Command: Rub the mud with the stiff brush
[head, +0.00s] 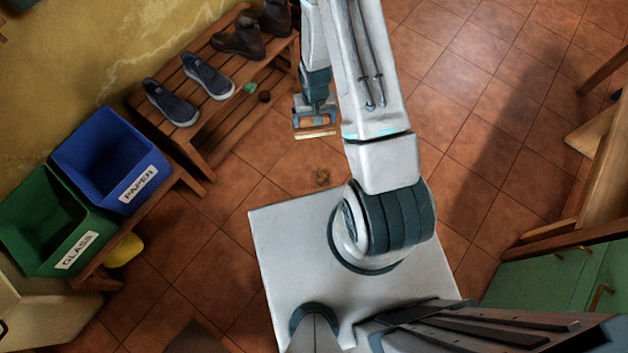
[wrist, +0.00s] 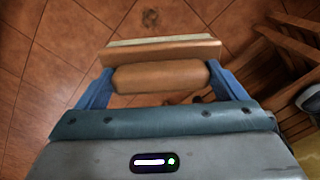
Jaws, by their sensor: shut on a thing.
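My gripper (head: 316,119) is shut on the stiff brush, which has a tan wooden body and a pale bristle edge. The brush (wrist: 162,75) lies across between the blue fingers in the wrist view, and it also shows in the head view (head: 316,134). A small dark mud patch (head: 320,178) is on the tiled floor, just in front of my white base. The mud also shows in the wrist view (wrist: 150,17), beyond the brush. The brush is held above the floor, apart from the mud.
A wooden shoe rack (head: 215,115) with shoes and boots stands left of my gripper. A blue paper bin (head: 105,160) and a green glass bin (head: 50,225) stand at the left. Tiled floor around the mud is clear. Green cabinets (head: 550,285) are at the right.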

